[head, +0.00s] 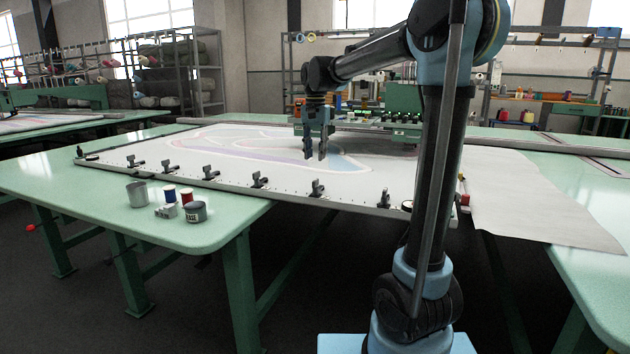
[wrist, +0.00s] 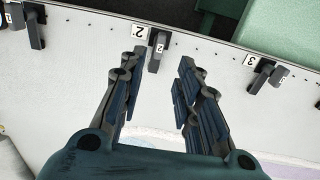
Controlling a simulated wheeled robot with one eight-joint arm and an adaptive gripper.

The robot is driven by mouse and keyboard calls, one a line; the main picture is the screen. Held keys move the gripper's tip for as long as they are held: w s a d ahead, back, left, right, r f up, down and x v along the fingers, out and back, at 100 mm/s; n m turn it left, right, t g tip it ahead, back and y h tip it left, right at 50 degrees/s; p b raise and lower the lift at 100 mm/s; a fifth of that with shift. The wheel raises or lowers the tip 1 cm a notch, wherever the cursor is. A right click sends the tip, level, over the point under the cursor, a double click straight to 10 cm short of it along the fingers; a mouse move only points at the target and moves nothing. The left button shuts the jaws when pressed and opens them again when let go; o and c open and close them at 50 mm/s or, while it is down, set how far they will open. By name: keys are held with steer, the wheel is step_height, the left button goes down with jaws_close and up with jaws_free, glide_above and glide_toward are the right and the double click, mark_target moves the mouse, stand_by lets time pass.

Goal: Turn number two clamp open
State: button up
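The number two clamp (wrist: 157,52) is a small black clamp with a lever, on the pale frame edge in the wrist view. A white tag marked 2 (wrist: 138,32) sits beside it, and its lever points toward my gripper. My gripper (wrist: 160,64) is open and empty, its two dark fingers spread, with the clamp just beyond and between the tips in the picture. In the head view my gripper (head: 315,157) hangs fingers down above the white cloth (head: 250,165). I cannot tell which clamp in the head view is number two.
The number three clamp (wrist: 262,76) stands to the right, and another clamp (wrist: 34,28) to the left. Several clamps line the frame's near rail (head: 285,197). A grey cup (head: 137,194), thread spools (head: 169,193) and a dark tin (head: 195,212) stand on the green table (head: 85,192).

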mark_target(315, 180)
step_height(315, 180, down, 10)
steer(key=shift+r, duration=0.1)
stand_by(0.4)
jaws_close()
